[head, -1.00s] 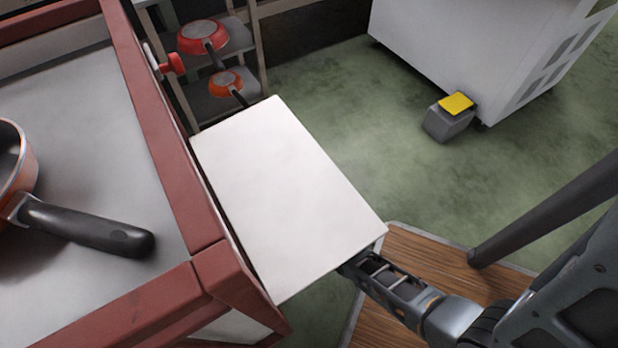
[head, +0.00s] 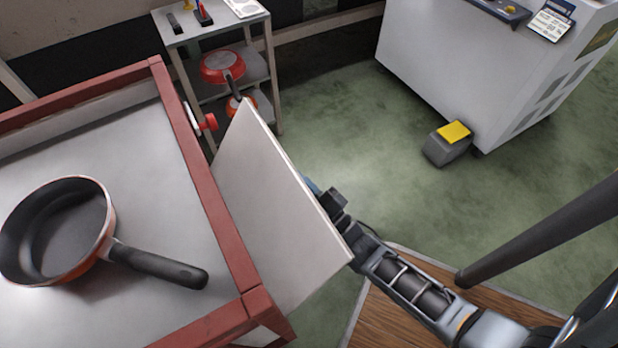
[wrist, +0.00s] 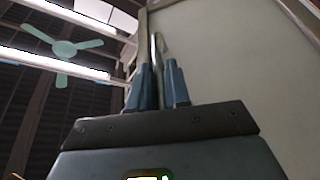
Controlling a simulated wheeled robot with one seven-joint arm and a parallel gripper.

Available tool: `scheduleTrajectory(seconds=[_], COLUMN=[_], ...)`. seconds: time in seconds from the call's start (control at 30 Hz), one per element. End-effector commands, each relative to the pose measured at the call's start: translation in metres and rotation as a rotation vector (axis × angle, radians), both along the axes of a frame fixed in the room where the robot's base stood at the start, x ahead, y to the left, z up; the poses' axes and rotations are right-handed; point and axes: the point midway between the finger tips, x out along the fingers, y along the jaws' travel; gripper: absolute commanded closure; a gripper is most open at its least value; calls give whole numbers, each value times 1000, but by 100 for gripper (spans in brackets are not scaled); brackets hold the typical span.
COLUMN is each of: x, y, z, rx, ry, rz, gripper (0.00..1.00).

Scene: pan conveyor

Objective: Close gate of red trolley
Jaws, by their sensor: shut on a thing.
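The red trolley (head: 200,185) stands at the left, with a grey top inside a red frame. Its gate (head: 275,200) is a white panel along the trolley's right side. The gate is swung partly up and leans outward, with a gap from the frame at its upper edge. My gripper (head: 314,187) is on the gate's outer side, partly hidden behind the panel. In the wrist view my gripper (wrist: 157,88) has its blue fingers shut on a thin metal handle (wrist: 155,48) beside the pale gate face (wrist: 235,75).
A pan (head: 65,240) rests on the trolley top. A white machine (head: 450,60) and a yellow-topped pedal (head: 455,132) are at the back right. Green floor between is clear.

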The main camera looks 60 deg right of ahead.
Motion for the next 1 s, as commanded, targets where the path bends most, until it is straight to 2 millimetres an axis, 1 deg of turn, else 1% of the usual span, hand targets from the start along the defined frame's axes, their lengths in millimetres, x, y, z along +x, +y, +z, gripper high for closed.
scheduleTrajectory(seconds=[0.03,0.1,0.23,0.4,0.7,1.0], x=[4,10,21,35,55,64], y=[6,14,31,52,81,93], z=[17,26,41,54,65,67], rx=[-38,-93,-194,-312,-465,-533], ry=[19,55,124,204,309,355], rz=[2,2,1,0,-1,-1], gripper=[100,100,100,100,100,100])
